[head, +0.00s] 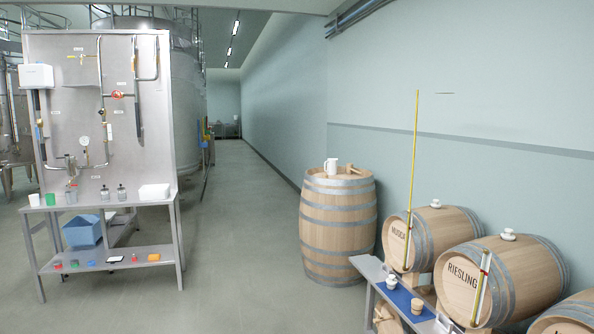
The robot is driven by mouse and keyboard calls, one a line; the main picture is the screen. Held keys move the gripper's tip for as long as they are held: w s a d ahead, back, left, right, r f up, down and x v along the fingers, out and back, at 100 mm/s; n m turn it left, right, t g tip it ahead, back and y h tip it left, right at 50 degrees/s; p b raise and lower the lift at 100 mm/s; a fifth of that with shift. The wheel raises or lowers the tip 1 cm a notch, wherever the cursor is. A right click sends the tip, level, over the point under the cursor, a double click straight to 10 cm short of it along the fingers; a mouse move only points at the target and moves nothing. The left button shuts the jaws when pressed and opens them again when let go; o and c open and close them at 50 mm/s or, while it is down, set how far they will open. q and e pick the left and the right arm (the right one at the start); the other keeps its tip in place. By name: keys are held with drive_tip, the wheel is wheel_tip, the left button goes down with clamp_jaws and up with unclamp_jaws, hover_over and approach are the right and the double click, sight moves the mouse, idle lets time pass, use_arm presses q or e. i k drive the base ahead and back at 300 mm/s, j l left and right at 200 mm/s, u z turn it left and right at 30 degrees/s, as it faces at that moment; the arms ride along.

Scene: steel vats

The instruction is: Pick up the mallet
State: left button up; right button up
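A wooden mallet (352,169) appears to lie on top of the upright barrel (337,230), near its right edge. It is small in the head view, and its handle and head are hard to tell apart. A white jug (332,167) stands just left of it on the same barrel top. Neither of my grippers shows in the head view, so nothing is seen near the mallet.
Right of the upright barrel, lying barrels (435,235) line the wall. A low bench (368,268) with small items stands before them. At left is a steel panel (125,75) with a table (120,208). The floor (245,210) between is clear.

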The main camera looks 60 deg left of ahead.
sight(350, 170)
drive_tip(key=u, duration=1.6)
